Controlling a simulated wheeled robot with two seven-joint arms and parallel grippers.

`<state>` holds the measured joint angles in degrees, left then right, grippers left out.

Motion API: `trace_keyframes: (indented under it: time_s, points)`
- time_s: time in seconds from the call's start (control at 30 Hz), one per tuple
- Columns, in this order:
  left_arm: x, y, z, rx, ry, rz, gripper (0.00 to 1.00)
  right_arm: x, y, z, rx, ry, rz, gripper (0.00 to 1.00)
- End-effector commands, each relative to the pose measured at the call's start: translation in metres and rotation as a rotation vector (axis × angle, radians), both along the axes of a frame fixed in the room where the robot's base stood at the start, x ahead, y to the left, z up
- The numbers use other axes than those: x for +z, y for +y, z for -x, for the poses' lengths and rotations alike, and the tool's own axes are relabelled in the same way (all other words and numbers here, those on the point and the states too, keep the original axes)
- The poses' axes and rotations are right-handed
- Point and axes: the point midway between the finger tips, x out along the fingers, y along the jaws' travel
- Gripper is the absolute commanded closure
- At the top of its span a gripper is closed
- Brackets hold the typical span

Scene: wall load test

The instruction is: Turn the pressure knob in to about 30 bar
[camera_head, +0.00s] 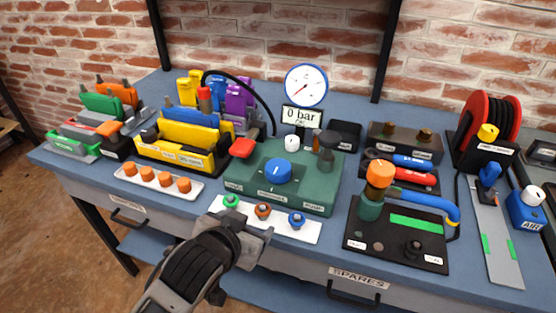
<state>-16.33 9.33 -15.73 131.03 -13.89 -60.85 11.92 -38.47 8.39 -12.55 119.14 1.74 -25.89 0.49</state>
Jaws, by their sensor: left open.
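The green pressure unit (243,183) stands on the blue bench top with a large blue knob (278,172) on its sloping top, marked with a white line. Behind it, a small display (302,117) reads 0 bar. Above that is a round white gauge (306,86) with a red needle pointing to the lower left. My left gripper (245,230) is open at the bench's front edge, in front of and below the blue knob and apart from it. It partly covers a white strip of small knobs. My right gripper is out of view.
A red lever (242,148) and a white knob (292,143) sit near the blue knob. The white strip (308,232) with coloured knobs lies in front. A black plate (385,253) with an orange-topped post (379,174) stands right. Yellow holders (180,137) crowd the left.

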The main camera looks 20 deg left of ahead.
Motion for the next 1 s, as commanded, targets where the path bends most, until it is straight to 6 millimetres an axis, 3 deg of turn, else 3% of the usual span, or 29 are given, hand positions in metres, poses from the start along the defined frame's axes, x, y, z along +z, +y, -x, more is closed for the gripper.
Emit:
trace_keyframes:
  time_s: [0.1, 0.27, 0.4, 0.5, 0.57, 0.63, 0.7, 0.77, 0.83, 0.9, 1.0]
  points:
    - [0.041, -0.015, -0.043, -0.029, -0.211, -0.005, 0.27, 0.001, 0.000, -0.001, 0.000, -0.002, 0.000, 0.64]
    - [0.109, -0.052, -0.090, -0.136, -0.540, -0.004, 0.27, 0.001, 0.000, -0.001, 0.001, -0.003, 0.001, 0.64]
    - [0.188, -0.112, -0.114, -0.365, -0.901, -0.013, 0.27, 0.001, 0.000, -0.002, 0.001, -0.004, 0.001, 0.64]
    - [0.239, -0.175, -0.107, -0.677, -1.166, -0.052, 0.27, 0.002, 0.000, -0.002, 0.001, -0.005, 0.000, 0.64]
    - [0.253, -0.212, -0.094, -0.911, -1.274, -0.096, 0.27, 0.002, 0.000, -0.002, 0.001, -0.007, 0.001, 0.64]
    - [0.250, -0.245, -0.079, -1.208, -1.325, -0.175, 0.27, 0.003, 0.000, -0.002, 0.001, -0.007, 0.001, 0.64]
    - [0.232, -0.264, -0.070, -1.513, -1.282, -0.287, 0.27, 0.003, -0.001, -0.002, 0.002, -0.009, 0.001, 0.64]
    - [0.209, -0.264, -0.070, -1.759, -1.165, -0.409, 0.27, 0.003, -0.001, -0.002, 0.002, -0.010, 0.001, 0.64]
    - [0.181, -0.244, -0.081, -1.996, -0.934, -0.568, 0.27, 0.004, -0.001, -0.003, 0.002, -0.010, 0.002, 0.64]
    - [0.162, -0.207, -0.099, -2.146, -0.639, -0.721, 0.27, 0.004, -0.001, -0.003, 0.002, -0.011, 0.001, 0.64]
    - [0.158, -0.140, -0.126, -2.207, -0.195, -0.894, 0.27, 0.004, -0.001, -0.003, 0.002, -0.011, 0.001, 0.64]
